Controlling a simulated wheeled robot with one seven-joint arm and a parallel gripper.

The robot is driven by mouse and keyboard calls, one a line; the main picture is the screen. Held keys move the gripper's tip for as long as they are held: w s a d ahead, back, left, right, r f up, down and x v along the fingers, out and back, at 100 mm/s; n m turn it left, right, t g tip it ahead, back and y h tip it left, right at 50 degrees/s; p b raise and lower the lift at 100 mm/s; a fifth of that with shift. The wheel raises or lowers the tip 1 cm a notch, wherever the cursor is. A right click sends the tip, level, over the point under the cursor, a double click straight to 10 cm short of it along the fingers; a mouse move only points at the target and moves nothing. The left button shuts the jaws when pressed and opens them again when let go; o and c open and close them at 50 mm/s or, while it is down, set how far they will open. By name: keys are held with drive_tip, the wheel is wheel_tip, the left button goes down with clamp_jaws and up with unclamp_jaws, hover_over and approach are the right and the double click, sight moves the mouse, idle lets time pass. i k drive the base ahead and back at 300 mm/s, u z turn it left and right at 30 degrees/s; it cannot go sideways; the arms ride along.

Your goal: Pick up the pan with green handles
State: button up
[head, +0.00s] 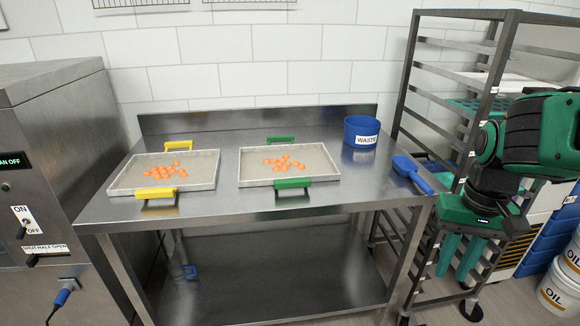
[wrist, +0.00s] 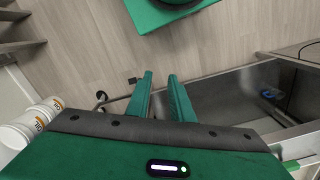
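The pan with green handles (head: 322,165) is a shallow pale tray on the steel table, right of the middle. Several orange gummies lie in it. One green handle (head: 293,183) is on its near side and another (head: 280,139) on its far side. A similar pan with yellow handles (head: 125,178) sits to its left, also holding orange gummies. My gripper (head: 457,268) is off the table's right end, well apart from the pan, pointing down. In the wrist view its two green fingers (wrist: 160,76) are apart with nothing between them.
A blue WASTE bin (head: 358,132) and a blue scoop (head: 412,174) stand on the steel table (head: 222,206), right of the pan. A metal rack (head: 402,85) stands behind my arm. Oil buckets (head: 560,290) are at lower right. A steel machine (head: 60,130) stands left.

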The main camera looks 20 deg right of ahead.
sight(292, 166)
drive_tip(key=z, duration=2.25)
drive_tip(key=k, duration=0.8)
drive_tip(key=u, duration=1.5)
drive_tip(key=i, duration=1)
